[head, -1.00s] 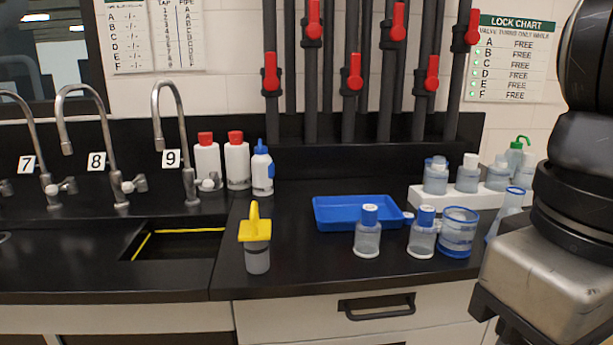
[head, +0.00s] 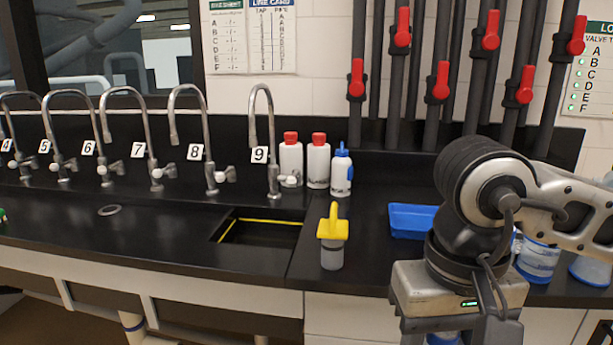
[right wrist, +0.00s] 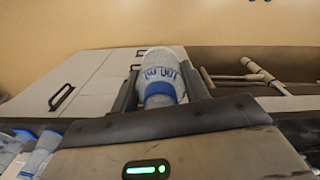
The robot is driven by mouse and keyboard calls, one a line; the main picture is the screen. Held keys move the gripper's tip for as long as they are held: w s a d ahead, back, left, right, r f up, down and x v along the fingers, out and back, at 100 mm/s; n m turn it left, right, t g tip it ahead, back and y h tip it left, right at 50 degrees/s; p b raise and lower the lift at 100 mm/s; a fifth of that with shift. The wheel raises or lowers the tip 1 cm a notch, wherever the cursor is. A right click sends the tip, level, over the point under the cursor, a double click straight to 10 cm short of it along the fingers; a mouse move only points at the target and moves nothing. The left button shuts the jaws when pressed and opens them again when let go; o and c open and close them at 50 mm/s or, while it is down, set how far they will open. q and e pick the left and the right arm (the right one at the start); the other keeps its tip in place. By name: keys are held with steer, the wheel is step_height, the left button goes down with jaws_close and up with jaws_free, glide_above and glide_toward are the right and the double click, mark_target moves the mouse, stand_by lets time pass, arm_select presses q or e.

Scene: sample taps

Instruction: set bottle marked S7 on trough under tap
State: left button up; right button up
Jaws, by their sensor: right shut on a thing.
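My right gripper (right wrist: 160,90) is shut on a clear bottle (right wrist: 160,72) with a blue band and blue print, seen between its two fingers in the right wrist view. In the head view this hand is low at the right, in front of the counter, and a bit of blue (head: 443,338) shows below it. No S7 mark is readable. Taps numbered 4 to 9 line the back wall; tap 7 (head: 130,125) is left of centre. Below them lies a black trough surface (head: 150,235) with a round drain (head: 109,210). My left gripper is out of view.
A yellow-topped container (head: 332,240) stands on the counter beside a sunken opening with a yellow edge (head: 270,221). White bottles (head: 318,163) stand right of tap 9. A blue tray (head: 410,220) and blue-rimmed jar (head: 538,262) are partly behind my arm. The trough front is clear.

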steer(key=w+d+f, duration=0.2)
steer(key=w+f, duration=0.4)
steer(key=f, duration=0.4)
steer(key=shift+d+f+n+p, duration=0.25)
steer(key=shift+d+n+p, duration=0.05)
steer(key=shift+d+p, duration=0.1)
steer(key=shift+a, duration=0.1)
